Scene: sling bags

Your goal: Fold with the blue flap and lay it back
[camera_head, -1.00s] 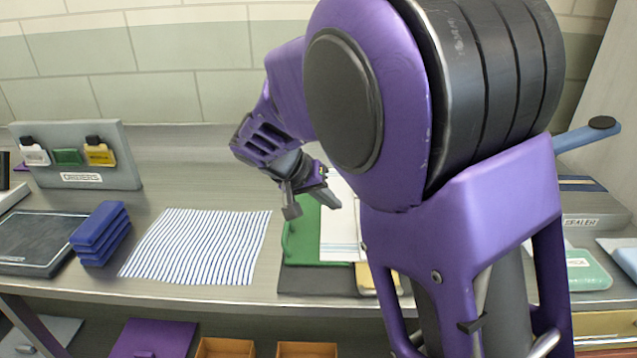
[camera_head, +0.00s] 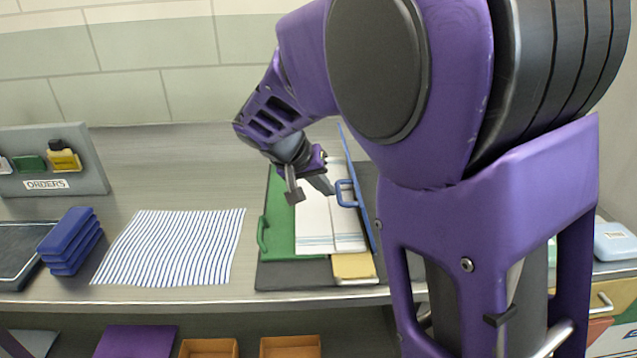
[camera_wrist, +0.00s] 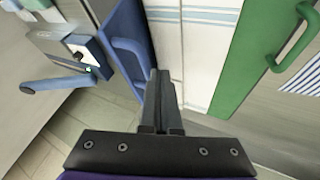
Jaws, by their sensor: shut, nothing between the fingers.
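A white cloth (camera_head: 315,225) with pale stripes lies on the folding board, with a lengthwise line down it. The blue flap (camera_head: 358,160) is on its right, seen nearly edge-on and apparently raised; its blue handle (camera_head: 346,192) faces the cloth. The green flap (camera_head: 278,225) lies flat on the left. In the wrist view, the blue flap (camera_wrist: 128,22) and its handle (camera_wrist: 128,58) are just left of my gripper (camera_wrist: 160,75), whose fingers are together and empty. In the head view my gripper (camera_head: 310,191) is over the cloth, left of the blue handle.
A yellow flap (camera_head: 353,266) is at the board's front. In the wrist view, a machine with a blue lever (camera_wrist: 55,84) stands beyond the blue flap. My arm hides the bench at right.

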